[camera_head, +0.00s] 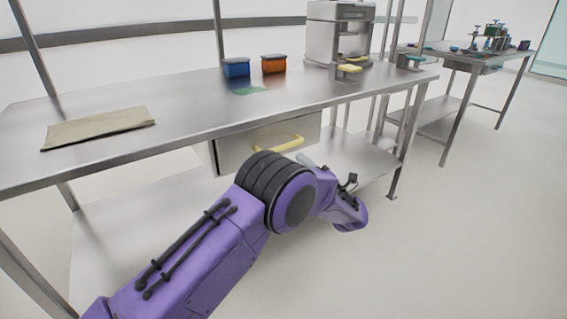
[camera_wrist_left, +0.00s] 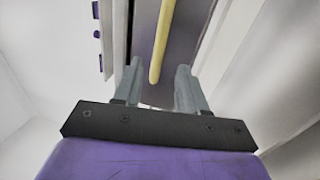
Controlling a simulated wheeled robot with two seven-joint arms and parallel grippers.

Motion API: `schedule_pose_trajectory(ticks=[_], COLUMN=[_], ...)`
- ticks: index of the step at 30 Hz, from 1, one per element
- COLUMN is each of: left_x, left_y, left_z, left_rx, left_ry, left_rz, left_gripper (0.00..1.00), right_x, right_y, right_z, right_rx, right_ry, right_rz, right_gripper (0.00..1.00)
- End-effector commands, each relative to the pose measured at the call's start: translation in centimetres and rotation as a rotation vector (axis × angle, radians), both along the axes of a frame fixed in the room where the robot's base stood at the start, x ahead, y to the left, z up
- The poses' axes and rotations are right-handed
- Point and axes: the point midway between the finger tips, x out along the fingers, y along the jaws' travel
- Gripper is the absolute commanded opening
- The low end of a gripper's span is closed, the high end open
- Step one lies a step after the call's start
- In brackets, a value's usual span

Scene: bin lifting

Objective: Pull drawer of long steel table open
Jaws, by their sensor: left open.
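The long steel table (camera_head: 190,105) runs across the head view. Its drawer (camera_head: 238,147) hangs under the front edge, with a yellow bar handle (camera_head: 279,144) on its front. I cannot tell whether the drawer stands slightly out. My purple left arm reaches in front of the drawer and hides its lower right part. My left gripper (camera_wrist_left: 158,75) is open in the left wrist view. The yellow handle (camera_wrist_left: 160,42) runs lengthwise, its near end between the two grey fingertips, with no clear contact. In the head view the fingers are mostly hidden by the wrist. My right gripper is not in view.
A folded tan cloth (camera_head: 98,127), a blue box (camera_head: 236,68), an orange box (camera_head: 273,64) and a white machine (camera_head: 322,40) are on the tabletop. A lower shelf (camera_head: 130,220) lies beneath. Another steel table (camera_head: 470,56) stands back right. The floor at right is clear.

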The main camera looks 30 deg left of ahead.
Motion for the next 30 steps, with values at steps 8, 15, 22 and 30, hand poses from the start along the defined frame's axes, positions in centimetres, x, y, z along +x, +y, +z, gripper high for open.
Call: schedule_pose_trajectory(ticks=[8, 15, 22, 30], left_x=[2.2, 3.5, 3.7, 3.7], left_y=[5.6, 8.7, 9.0, 9.0], left_z=[1.3, 1.9, 2.0, 2.0], left_rx=[0.002, 0.003, 0.005, 0.005], left_ry=[0.003, 0.007, 0.008, 0.008], left_rz=[0.003, -0.001, -0.002, -0.002], left_gripper=[0.41, 0.41, 0.41, 0.0], right_x=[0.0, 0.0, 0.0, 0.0], right_y=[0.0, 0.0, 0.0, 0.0], right_z=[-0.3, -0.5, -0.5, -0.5], right_rx=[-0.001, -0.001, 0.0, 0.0], right_ry=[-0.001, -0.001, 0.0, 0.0], right_rz=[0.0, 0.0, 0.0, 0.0], right_gripper=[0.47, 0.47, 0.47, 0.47])
